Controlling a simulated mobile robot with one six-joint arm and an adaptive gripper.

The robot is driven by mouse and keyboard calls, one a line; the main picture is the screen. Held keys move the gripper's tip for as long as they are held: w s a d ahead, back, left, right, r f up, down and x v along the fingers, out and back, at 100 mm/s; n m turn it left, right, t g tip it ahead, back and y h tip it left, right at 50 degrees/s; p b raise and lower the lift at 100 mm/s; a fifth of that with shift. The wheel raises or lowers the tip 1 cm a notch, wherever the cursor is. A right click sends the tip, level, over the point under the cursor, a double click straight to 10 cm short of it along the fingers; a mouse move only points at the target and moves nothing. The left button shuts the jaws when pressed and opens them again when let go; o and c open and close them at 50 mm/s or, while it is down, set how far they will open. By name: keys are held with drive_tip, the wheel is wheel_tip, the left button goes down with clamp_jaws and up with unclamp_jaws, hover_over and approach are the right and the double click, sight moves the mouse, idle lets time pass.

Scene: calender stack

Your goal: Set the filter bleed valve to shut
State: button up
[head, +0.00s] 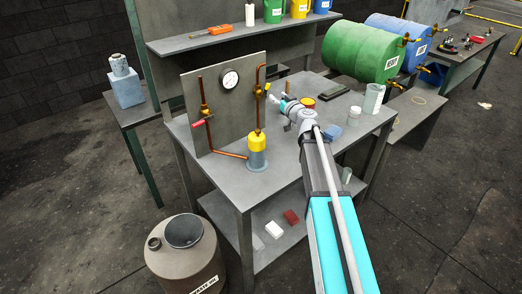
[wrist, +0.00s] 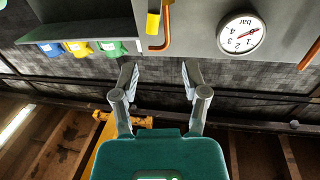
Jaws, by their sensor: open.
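A grey panel (head: 222,112) on the bench carries copper pipework and a round gauge (head: 230,79). The left pipe has a valve with a red handle (head: 198,123). The right pipe has a valve with a yellow handle (head: 267,87), which also shows in the wrist view (wrist: 153,23). A filter body with a yellow top (head: 257,142) stands below the right pipe. No label shows which valve is the filter bleed valve. My gripper (head: 277,99) is open and empty, just right of the panel; in the wrist view its fingers (wrist: 158,75) are apart, touching no valve.
A shelf (head: 190,41) stands behind. A waste oil drum (head: 186,262) stands on the floor in front.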

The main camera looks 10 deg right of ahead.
drive_tip(key=s+a+f+n+g+y+b, duration=0.1)
drive_tip(key=s+a+f+g, duration=0.3)
drive_tip(key=s+f, duration=0.2)
drive_tip(key=s+a+f+n+g+y+b, duration=0.1)
drive_tip(key=s+a+f+g, duration=0.3)
drive_tip(key=s, duration=0.6)
drive_tip(key=shift+a+f+g, duration=0.3)
drive_tip(key=shift+a+f, duration=0.3)
drive_tip(key=shift+f, duration=0.5)
drive_tip(key=shift+w, duration=0.1)
drive_tip(key=w+d+r+m+t+h+p, duration=0.1)
drive_tip(key=w+d+r+m+t, duration=0.3)
drive_tip(key=w+d+r+t, duration=0.4)
drive_tip(key=w+d+r+h, duration=0.1)
drive_tip(key=w+d+r, duration=0.2)
drive_tip(key=w, duration=0.2)
drive_tip(key=shift+r+t, duration=0.15)
drive_tip(key=shift+t, duration=0.25)
drive_tip(key=shift+w, duration=0.2)
